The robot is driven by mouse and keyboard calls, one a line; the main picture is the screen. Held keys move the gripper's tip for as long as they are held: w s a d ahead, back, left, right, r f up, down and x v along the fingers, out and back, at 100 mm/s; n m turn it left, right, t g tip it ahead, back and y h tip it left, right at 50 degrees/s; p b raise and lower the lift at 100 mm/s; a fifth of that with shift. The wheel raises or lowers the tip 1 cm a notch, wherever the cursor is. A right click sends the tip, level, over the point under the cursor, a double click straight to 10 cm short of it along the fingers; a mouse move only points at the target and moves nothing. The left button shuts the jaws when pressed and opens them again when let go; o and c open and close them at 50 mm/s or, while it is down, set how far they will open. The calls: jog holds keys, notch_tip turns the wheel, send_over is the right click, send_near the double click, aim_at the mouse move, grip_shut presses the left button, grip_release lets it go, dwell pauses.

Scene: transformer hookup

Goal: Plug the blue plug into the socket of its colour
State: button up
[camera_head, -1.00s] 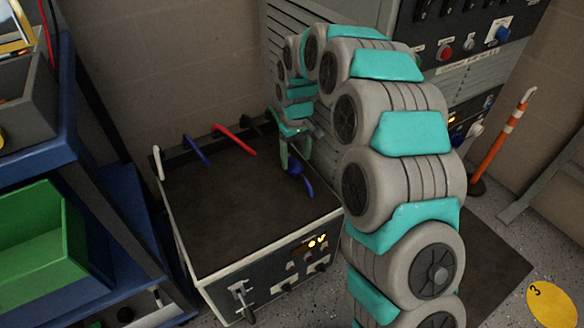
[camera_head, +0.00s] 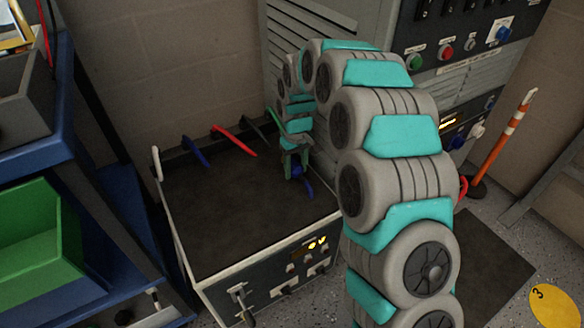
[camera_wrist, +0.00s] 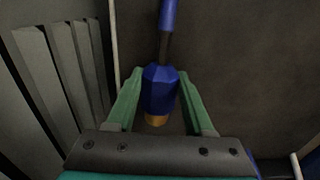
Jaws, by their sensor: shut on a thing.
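The blue plug (camera_wrist: 160,88) is between the green fingers of my gripper (camera_wrist: 157,96) in the wrist view, with an orange-brown end toward the palm and a dark and blue cable running away from it. In the head view the gripper (camera_head: 296,160) is shut on the blue plug (camera_head: 297,173) above the right side of the dark-topped box (camera_head: 230,215). A round blue fitting (camera_head: 457,142), perhaps a socket, shows low on the cabinet beside my arm. It is partly hidden, and I cannot tell its opening.
Blue (camera_head: 195,151), red (camera_head: 234,140) and dark (camera_head: 257,131) leads stick up at the box's back edge. The grey cabinet (camera_head: 450,85) stands behind my arm. An orange-and-white post (camera_head: 500,145) stands right of it. A blue cart (camera_head: 70,160) with a green bin (camera_head: 35,235) is at left.

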aim_at(296, 166)
jog(key=c, duration=0.6)
jog(key=shift+r+p, duration=0.55)
jog(key=shift+r, duration=2.45)
